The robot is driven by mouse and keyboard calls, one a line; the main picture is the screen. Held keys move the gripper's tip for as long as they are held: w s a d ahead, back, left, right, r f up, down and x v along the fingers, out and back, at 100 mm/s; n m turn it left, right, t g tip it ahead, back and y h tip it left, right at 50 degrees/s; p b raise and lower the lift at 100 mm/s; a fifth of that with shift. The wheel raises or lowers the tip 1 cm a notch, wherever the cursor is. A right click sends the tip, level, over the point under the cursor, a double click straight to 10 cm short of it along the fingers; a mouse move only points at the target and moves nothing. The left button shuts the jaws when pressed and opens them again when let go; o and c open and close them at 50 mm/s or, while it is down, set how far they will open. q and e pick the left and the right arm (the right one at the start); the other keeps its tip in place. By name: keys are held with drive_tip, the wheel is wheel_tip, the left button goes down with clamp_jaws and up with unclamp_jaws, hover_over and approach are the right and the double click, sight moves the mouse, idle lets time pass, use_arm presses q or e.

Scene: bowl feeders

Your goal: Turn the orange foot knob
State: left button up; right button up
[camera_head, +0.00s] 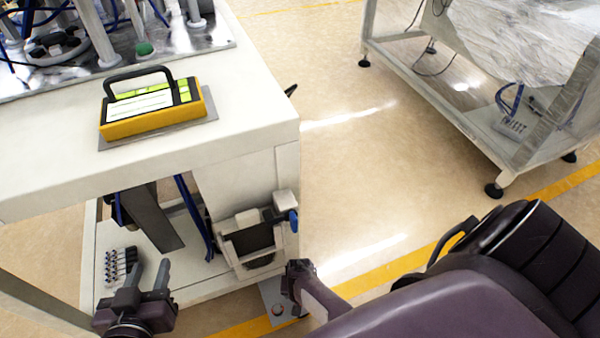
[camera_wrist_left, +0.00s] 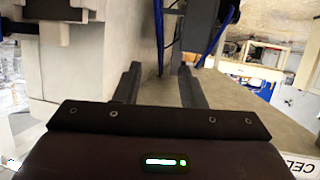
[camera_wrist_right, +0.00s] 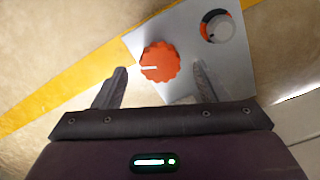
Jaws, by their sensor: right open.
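The orange knob (camera_wrist_right: 160,62) is round and ribbed with a white pointer line, on a grey plate (camera_wrist_right: 192,65). In the right wrist view it lies between the fingers of my right gripper (camera_wrist_right: 160,68), with a gap on each side. The fingers are open and empty; I cannot tell how far they are above the plate. In the head view the plate (camera_head: 268,293) is low beside the cabinet, partly hidden by my right gripper (camera_head: 298,272). My left gripper (camera_head: 149,270) is open and empty by the lower shelf; its open fingers also show in the left wrist view (camera_wrist_left: 160,72).
A grey-white knob (camera_wrist_right: 217,27) with an orange ring shares the plate. A cream cabinet (camera_head: 250,135) stands beside it, with a yellow handled device (camera_head: 152,125) on top.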

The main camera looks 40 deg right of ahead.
drive_tip(key=shift+r+p, duration=0.85)
drive_tip(key=shift+r, duration=0.1)
drive_tip(key=shift+r+p, duration=0.55)
drive_tip(key=shift+p, duration=0.05)
wheel_tip(320, 180, up, 2)
drive_tip(key=shift+r+p, duration=0.15)
drive_tip(key=shift+p, duration=1)
use_arm(q)
drive_tip(key=s+a+f+g+y, duration=0.4)
drive_tip(key=s+a+f+g, duration=0.2)
drive_tip(key=s+f+g, duration=0.3)
drive_tip(key=shift+s+a+f+n+g, duration=0.35)
drive_tip(key=shift+s+f, duration=0.6)
drive_tip(key=shift+s, duration=0.2)
use_arm(e)
drive_tip(key=shift+r, duration=0.15)
